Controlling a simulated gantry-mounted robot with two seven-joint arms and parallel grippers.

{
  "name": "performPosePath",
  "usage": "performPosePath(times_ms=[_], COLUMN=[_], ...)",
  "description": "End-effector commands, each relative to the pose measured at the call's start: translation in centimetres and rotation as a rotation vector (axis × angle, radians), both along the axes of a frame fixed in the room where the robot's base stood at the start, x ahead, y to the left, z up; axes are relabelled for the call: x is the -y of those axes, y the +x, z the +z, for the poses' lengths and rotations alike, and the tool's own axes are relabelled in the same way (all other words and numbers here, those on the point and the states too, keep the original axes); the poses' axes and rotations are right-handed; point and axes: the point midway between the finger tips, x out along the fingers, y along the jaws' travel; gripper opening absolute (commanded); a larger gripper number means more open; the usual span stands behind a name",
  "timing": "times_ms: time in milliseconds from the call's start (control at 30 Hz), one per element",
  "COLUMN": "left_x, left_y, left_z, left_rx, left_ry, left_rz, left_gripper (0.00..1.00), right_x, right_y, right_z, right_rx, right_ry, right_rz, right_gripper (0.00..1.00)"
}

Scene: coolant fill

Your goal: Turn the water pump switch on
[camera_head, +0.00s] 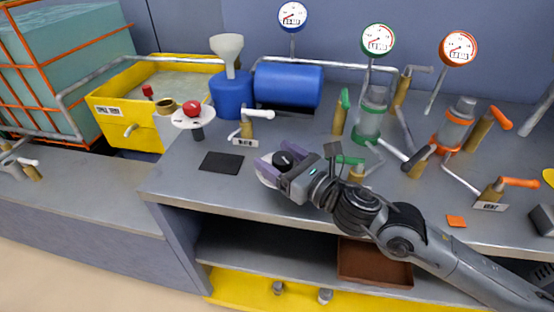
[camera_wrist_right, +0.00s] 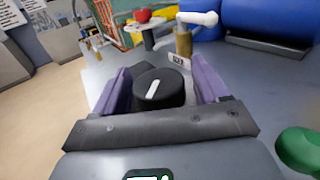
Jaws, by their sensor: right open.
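A black round knob (camera_head: 283,158) with a white pointer mark stands on the grey bench, near the bench's middle; it looks like the pump switch. It also shows in the right wrist view (camera_wrist_right: 155,92), with its white mark slightly tilted. My right gripper (camera_head: 279,164) is open. Its purple fingers lie on either side of the knob, which sits between them; a gap shows in the right wrist view, and I cannot tell whether either finger touches. The knob's base is partly hidden by the gripper. My left gripper is not in view.
A white-handled valve (camera_head: 252,118) stands behind the knob, and a green-handled valve (camera_head: 352,165) stands close to my right wrist. A flat black pad (camera_head: 221,163) lies to the left. A blue tank (camera_head: 288,86) and several gauges stand farther back.

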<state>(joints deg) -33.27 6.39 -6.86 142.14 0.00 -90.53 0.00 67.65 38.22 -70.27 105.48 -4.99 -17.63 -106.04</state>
Motion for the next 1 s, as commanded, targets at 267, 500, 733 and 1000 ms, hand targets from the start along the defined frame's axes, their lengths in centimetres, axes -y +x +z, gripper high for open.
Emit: performPosePath(times_ms=[267, 500, 733, 1000], left_x=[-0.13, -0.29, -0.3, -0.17], left_y=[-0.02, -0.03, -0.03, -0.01], left_z=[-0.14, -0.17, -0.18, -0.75], left_rx=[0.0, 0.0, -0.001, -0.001], left_ry=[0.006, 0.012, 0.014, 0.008], left_rz=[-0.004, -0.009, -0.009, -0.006], left_gripper=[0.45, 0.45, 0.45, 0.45], right_x=[-0.28, -0.27, -0.27, -0.32], right_y=[0.31, 0.29, 0.28, 0.26], right_z=[0.02, 0.02, 0.01, -0.17], right_rx=[-0.001, 0.0, 0.0, 0.0], right_ry=[-0.001, 0.0, 0.0, 0.0], right_rz=[-0.001, -0.001, -0.001, -0.035], right_gripper=[0.74, 0.52, 0.22, 0.22])
